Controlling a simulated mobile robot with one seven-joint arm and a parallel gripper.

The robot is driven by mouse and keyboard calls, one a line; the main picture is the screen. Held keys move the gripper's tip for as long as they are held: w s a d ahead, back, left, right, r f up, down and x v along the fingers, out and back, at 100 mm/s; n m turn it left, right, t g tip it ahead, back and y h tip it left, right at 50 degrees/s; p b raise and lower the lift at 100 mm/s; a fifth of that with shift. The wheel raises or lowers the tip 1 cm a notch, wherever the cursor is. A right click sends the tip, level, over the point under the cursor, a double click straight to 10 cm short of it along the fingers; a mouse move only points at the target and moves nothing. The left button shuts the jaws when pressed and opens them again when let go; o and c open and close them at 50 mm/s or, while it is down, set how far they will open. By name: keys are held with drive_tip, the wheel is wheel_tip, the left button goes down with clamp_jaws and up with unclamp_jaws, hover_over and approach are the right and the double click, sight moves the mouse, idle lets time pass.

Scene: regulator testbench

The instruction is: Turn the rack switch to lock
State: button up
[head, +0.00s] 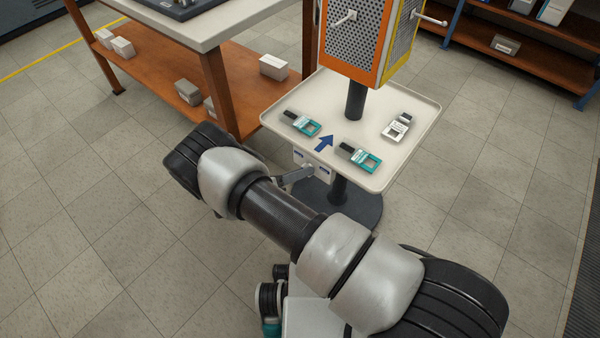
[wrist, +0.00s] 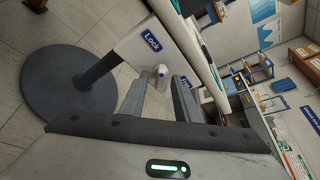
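The rack switch sits on a white panel (wrist: 150,50) beneath the tray edge. Its small pale knob (wrist: 160,71) shows in the wrist view, below a blue "Lock" label (wrist: 152,40). In the head view the panel (head: 324,171) is partly hidden by my arm, and two blue labels show on it. My gripper (wrist: 158,82) is open, with its two fingers apart. The knob appears between the fingertips; I cannot tell whether either finger touches it. In the head view only a grey finger (head: 293,177) shows beside the panel.
The white tray (head: 420,125) of the rack carries several small teal and grey devices and a blue arrow. Its round dark base (wrist: 70,83) stands on the floor. A wooden workbench (head: 215,75) is at the left. Tiled floor is clear at the right.

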drive_tip(key=p+v, duration=0.1)
drive_tip(key=v, duration=1.6)
drive_tip(key=shift+a+p, duration=0.2)
drive_tip(key=shift+p, duration=0.2)
drive_tip(key=shift+s+r, duration=0.1)
drive_tip(key=shift+r, duration=0.05)
drive_tip(key=w+d+r+m+g+y, duration=0.1)
drive_tip(key=d+r+m+g+y, duration=0.15)
drive_tip(key=d+r+m, duration=0.5)
drive_tip(key=w+d+r+m+g+y, duration=0.1)
drive_tip(key=d+r+m+g, duration=0.25)
drive_tip(key=r, duration=0.75)
drive_tip(key=w+d+r+m+g+y, duration=0.2)
drive_tip(key=d+r+m, duration=0.3)
drive_tip(key=r, duration=0.4)
drive_tip(key=s+d+r+m+t+y, duration=0.2)
drive_tip(key=s+d+r+m+y, duration=0.1)
drive_tip(key=s+d+r+m, duration=0.5)
drive_tip(key=s+d+r+m+t+y, duration=0.35)
drive_tip(key=s+d+r+m, duration=0.2)
drive_tip(key=s+m, duration=0.4)
wheel_tip(320, 180, up, 27)
drive_tip(key=m+p, duration=0.1)
drive_tip(key=p, duration=2.5)
drive_tip(key=shift+a+g, duration=0.25)
drive_tip(key=shift+g, duration=0.1)
